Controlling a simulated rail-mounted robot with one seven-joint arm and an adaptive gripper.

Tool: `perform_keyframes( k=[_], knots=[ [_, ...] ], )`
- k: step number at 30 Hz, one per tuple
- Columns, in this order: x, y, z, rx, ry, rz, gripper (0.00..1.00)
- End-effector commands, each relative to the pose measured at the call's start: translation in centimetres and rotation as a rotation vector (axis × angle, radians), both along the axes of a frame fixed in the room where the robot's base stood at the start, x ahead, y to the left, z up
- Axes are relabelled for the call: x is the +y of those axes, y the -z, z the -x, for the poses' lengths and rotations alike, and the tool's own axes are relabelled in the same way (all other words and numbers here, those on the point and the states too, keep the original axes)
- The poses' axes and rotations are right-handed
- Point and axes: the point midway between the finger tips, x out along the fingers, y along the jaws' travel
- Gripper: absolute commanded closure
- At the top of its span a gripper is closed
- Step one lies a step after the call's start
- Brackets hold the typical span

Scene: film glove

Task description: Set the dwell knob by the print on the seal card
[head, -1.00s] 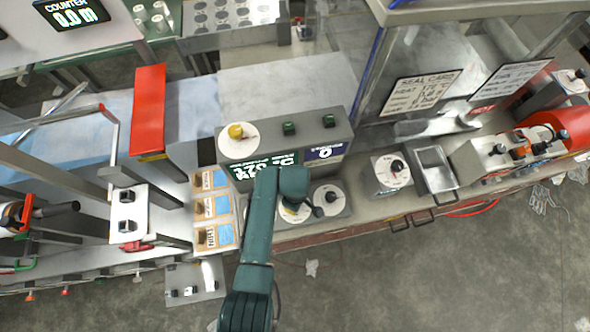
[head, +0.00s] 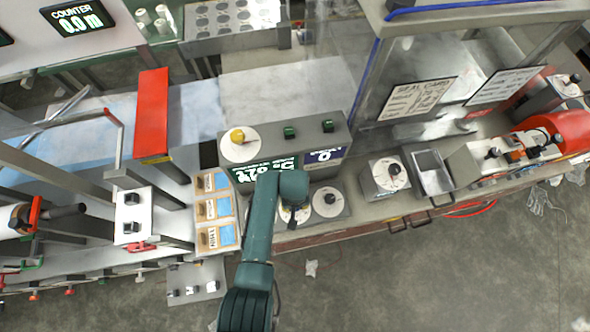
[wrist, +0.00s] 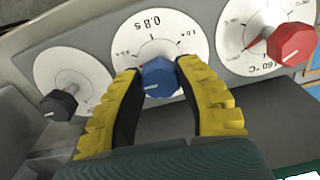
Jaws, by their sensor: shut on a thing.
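My gripper (wrist: 160,72) is shut on a blue knob (wrist: 158,80) in the wrist view, one yellow finger on each side. The knob sits on a round white dial (wrist: 135,33) printed 0.8 s. Its smaller marks are hard to read, and the fingers cover the dial's lower part. In the head view my gripper (head: 293,214) reaches down at the front of the grey control box, and my arm hides most of the dial. The seal card (head: 417,97) is a white handwritten sheet at the back right; its title reads, but its values are too blurred to be sure of.
A red knob (wrist: 290,42) on a dial printed 160 °C stands close right of my fingers, and a black knob (wrist: 58,105) close left. A second handwritten sheet (head: 505,85) hangs right of the card. A grey box (head: 333,153) with a green display stands behind the dials.

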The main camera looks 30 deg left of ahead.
Motion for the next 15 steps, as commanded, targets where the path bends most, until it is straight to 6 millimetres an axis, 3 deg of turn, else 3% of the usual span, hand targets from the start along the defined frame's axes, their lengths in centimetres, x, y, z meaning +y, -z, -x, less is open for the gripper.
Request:
perform_keyframes(
  k=[15],
  knots=[
    [-0.04, 0.14, 0.26, 0.006, 0.491, 0.004, 1.0]
  ],
)
